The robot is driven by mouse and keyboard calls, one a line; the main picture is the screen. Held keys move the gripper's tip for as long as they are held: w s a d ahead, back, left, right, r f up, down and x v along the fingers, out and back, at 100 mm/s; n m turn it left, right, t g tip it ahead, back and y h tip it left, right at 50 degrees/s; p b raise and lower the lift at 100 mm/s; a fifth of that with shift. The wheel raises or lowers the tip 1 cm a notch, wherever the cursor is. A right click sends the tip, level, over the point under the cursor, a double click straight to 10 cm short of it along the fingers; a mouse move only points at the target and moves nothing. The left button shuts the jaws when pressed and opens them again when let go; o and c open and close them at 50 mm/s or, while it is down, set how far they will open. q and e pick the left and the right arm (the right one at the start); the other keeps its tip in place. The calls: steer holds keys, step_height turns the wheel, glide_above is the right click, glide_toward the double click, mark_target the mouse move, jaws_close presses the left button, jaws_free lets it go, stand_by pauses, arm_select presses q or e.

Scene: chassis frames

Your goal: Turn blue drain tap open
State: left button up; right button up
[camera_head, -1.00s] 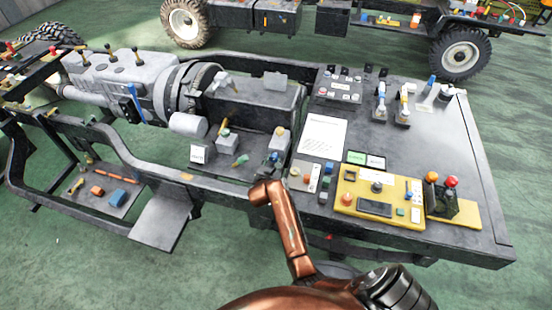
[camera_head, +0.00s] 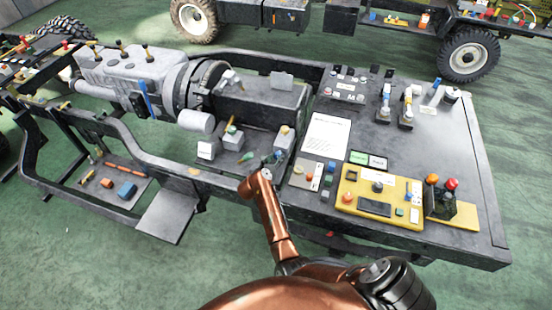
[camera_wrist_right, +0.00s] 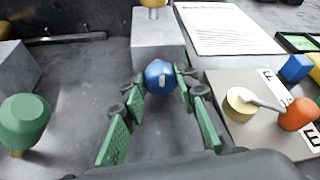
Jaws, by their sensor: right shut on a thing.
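The blue tap knob (camera_wrist_right: 160,76) is in the middle of the right wrist view, in front of a grey block. It is small in the head view, where my right gripper (camera_head: 276,157) is at the chassis just left of the control panel. My right gripper also shows in the right wrist view (camera_wrist_right: 161,84), its green-padded fingers on either side of the blue knob and shut on it. The tap's lower part is hidden behind the knob and fingers. I cannot tell its turn angle. My left gripper is not in view.
A green knob (camera_wrist_right: 24,122) stands left of my fingers, and a grey panel with a cream knob (camera_wrist_right: 240,103) and an orange knob (camera_wrist_right: 299,114) lies close on the right. A paper sheet (camera_head: 326,136) and a yellow control box (camera_head: 350,207) lie on the panel.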

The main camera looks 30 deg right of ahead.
steer(key=shift+s+f, duration=0.1)
steer(key=shift+f, duration=0.1)
steer(key=o, duration=0.9)
steer(key=shift+r, duration=0.1)
steer(key=shift+r, duration=0.2)
step_height(320, 180, up, 10)
steer(key=shift+f, duration=0.2)
